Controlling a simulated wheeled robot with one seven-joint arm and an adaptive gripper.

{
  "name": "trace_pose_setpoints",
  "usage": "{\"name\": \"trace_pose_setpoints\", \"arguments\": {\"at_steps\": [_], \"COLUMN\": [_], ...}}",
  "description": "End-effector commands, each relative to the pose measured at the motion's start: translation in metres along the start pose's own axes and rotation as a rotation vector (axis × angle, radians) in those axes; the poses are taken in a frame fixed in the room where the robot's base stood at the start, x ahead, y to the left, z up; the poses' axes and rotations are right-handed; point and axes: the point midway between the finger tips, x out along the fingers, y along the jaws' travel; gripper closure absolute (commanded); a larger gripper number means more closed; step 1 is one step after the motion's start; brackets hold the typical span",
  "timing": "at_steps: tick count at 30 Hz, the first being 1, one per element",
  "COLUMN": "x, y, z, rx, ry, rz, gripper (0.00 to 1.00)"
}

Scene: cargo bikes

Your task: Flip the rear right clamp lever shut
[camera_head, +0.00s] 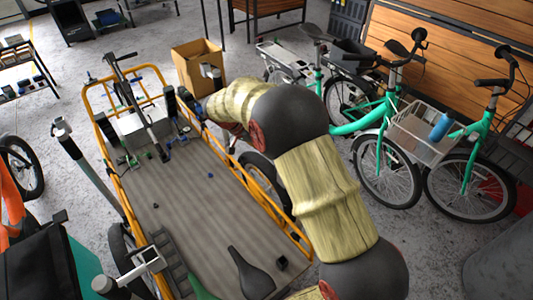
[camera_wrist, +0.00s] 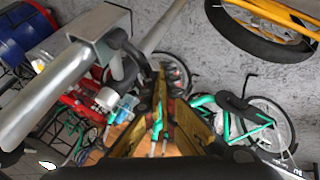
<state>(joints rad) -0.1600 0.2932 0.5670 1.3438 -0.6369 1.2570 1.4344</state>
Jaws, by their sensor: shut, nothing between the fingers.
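In the wrist view, a silver clamp bracket (camera_wrist: 98,24) sits at the upper left with a thick grey tube (camera_wrist: 40,95) beside it. A dark curved lever (camera_wrist: 128,48) hangs from the bracket's right side. My gripper (camera_wrist: 168,78) is shut and empty, its fingertips just right of the lever; I cannot tell whether they touch. In the head view, a small silver bracket (camera_head: 207,70) shows by the cardboard box. My arm reaches to the far right side of the cargo bed, and its bulk hides most of my gripper and the lever there.
The cargo bike's grey bed (camera_head: 190,215) has an orange rail and carries small loose parts and a black saddle (camera_head: 250,273). A cardboard box (camera_head: 197,65) stands beyond it. Green bikes (camera_head: 378,120) stand close on the right.

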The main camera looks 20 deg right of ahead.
Motion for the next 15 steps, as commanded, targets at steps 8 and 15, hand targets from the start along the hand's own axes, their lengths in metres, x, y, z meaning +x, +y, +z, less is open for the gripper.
{"name": "trace_pose_setpoints", "arguments": {"at_steps": [8, 15], "x": [0.0093, 0.0093], "y": [0.0101, 0.0091], "z": [-0.0108, -0.0084], "rx": [0.185, 0.175], "ry": [-0.098, -0.093], "rz": [0.1, 0.094], "gripper": [1.0, 1.0]}}
